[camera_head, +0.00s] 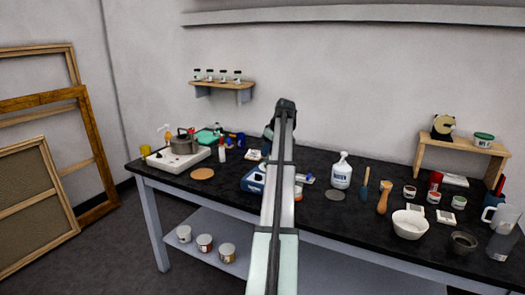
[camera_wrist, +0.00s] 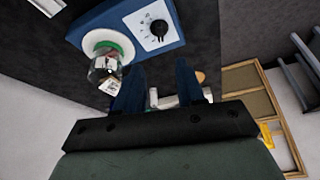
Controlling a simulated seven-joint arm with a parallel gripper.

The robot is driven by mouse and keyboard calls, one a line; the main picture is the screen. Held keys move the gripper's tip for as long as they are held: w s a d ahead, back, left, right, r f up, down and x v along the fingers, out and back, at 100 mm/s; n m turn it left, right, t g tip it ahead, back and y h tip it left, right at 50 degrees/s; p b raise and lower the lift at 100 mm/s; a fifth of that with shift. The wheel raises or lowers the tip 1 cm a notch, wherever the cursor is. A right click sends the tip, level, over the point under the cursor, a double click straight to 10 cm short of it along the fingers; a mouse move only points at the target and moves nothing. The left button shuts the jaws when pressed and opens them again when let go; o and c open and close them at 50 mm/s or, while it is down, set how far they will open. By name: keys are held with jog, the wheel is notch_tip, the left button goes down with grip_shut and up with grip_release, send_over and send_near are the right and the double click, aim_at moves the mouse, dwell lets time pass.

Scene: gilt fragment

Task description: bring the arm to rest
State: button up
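My arm (camera_head: 280,200) reaches up and forward over the dark bench, and its elbow-like top is bent in front of the wall. In the wrist view my gripper (camera_wrist: 159,66) shows two blue fingers spread apart with a gap between them. It is open, and I see nothing held. Small white things show between and behind the fingers, too partly hidden to name. In the head view the arm hides most of the gripper.
A blue device with a dial (camera_wrist: 150,32) sits close by, with a glass jar (camera_wrist: 106,66) on its white disc. The black bench (camera_head: 330,225) also carries a spray bottle (camera_head: 342,172), a white bowl (camera_head: 409,225) and a hotplate with a pot (camera_head: 185,143). Frames (camera_head: 75,140) lean at left.

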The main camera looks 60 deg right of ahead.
jog(key=w+a+f+g+y, duration=0.1)
jog(key=w+a+f, duration=0.9)
jog(key=a, duration=0.3)
jog(key=w+a+f+y, duration=0.1)
jog(key=w+a+f, duration=0.9)
jog(key=a, duration=0.4)
jog(key=w+a+f+n+g, duration=0.1)
jog(key=a+f, duration=0.5)
jog(key=a, duration=0.5)
jog(key=a+f, duration=0.5)
jog(key=a, duration=0.6)
jog(key=w+a+f+n+g, duration=0.1)
jog(key=a+f, duration=0.5)
jog(key=a, duration=0.5)
jog(key=s+a+f+g, duration=0.1)
jog(key=s+a+f, duration=0.35)
jog(key=a, duration=0.55)
jog(key=s+a+f, duration=0.4)
jog(key=s+a, duration=0.2)
jog(key=a, duration=0.4)
jog(key=s+f+g, duration=0.3)
jog(key=s+f, duration=0.7)
jog(key=s, duration=0.5)
jog(key=s+f+g, duration=0.4)
jog(key=s+f, duration=0.6)
jog(key=s, duration=0.4)
jog(key=shift+s+a+n+h, duration=0.2)
jog(key=shift+s+n+h, duration=0.15)
jog(key=shift+n+h, duration=0.05)
